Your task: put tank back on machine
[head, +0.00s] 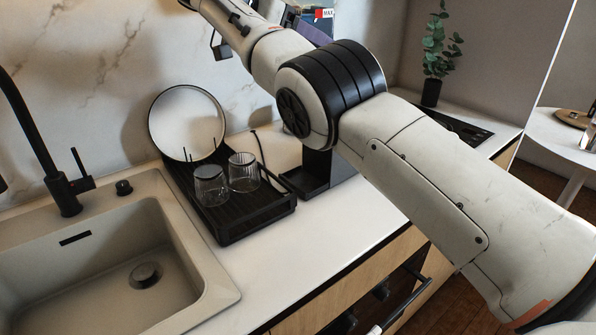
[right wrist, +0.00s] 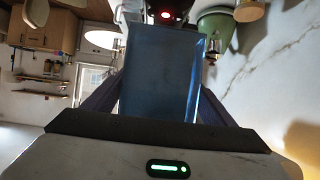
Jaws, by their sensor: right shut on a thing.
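The tank (right wrist: 160,75) is a blue, see-through box, seen in the right wrist view between the two dark fingers of my right gripper (right wrist: 158,98), which is shut on it. The coffee machine stands on the counter; in the head view its black lower part (head: 318,172) shows below my right arm, which hides most of the rest. A bluish panel with a red "MAX" label (head: 323,14) shows at the top edge; I cannot tell whether it is tank or machine. A dark shape with a red light (right wrist: 165,15) lies beyond the tank. My left gripper is out of view.
A black drying rack (head: 240,225) with two glasses (head: 243,172) and a round plate (head: 186,122) stands left of the machine. The sink (head: 95,255) and black tap (head: 58,185) are further left. A potted plant (head: 432,62) stands at the back right. The front counter is clear.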

